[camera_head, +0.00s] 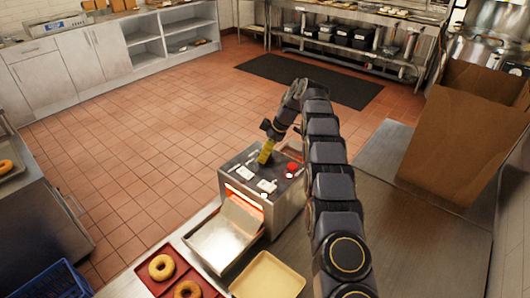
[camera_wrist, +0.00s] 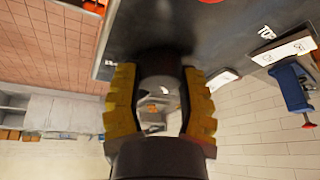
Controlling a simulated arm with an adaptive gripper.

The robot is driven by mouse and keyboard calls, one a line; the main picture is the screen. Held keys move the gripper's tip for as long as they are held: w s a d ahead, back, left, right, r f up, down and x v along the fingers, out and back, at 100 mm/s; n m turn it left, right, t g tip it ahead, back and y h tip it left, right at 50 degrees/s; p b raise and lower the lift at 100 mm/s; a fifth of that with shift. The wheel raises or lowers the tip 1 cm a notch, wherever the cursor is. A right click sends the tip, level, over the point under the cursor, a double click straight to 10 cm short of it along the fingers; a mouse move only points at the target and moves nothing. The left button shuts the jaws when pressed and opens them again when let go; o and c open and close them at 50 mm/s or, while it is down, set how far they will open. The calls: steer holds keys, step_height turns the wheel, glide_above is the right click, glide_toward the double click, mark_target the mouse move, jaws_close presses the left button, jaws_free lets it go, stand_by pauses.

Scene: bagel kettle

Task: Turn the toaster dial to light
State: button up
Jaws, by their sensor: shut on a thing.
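The toaster (camera_head: 288,212) is a metal box on the counter with a dark top panel, white labels and an orange glow in its front slot. My gripper (camera_head: 263,160) has yellow fingers and points down at the panel's back left part. In the wrist view, my gripper (camera_wrist: 160,76) is shut on the dark round dial (camera_wrist: 160,66), with one finger on each side. The dial's pointer mark is not visible. A white label (camera_wrist: 285,48) lies on the panel to the right, its text too small to read. In the head view the fingers hide the dial.
A red button (camera_head: 292,167) sits on the panel right of my gripper. A metal chute (camera_head: 225,238) slopes from the toaster's front. A red tray (camera_head: 165,282) with bagels and a beige tray (camera_head: 268,277) lie in front. A large cardboard box (camera_head: 465,135) stands to the right.

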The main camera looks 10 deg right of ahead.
steer(key=shift+w+d, duration=0.1)
steer(key=shift+d, duration=0.1)
stand_by(0.4)
steer(key=o, duration=1.1)
steer(key=shift+o, duration=0.2)
steer(key=shift+a, duration=0.1)
steer(key=shift+d+r, duration=0.2)
steer(key=shift+r, duration=0.3)
steer(key=shift+s+d+r, duration=0.2)
steer(key=shift+d+r, duration=0.7)
steer(key=shift+r, duration=0.05)
steer(key=s+d, duration=0.2)
steer(key=d, duration=0.8)
steer(key=shift+d, duration=0.4)
steer(key=shift+f, duration=0.1)
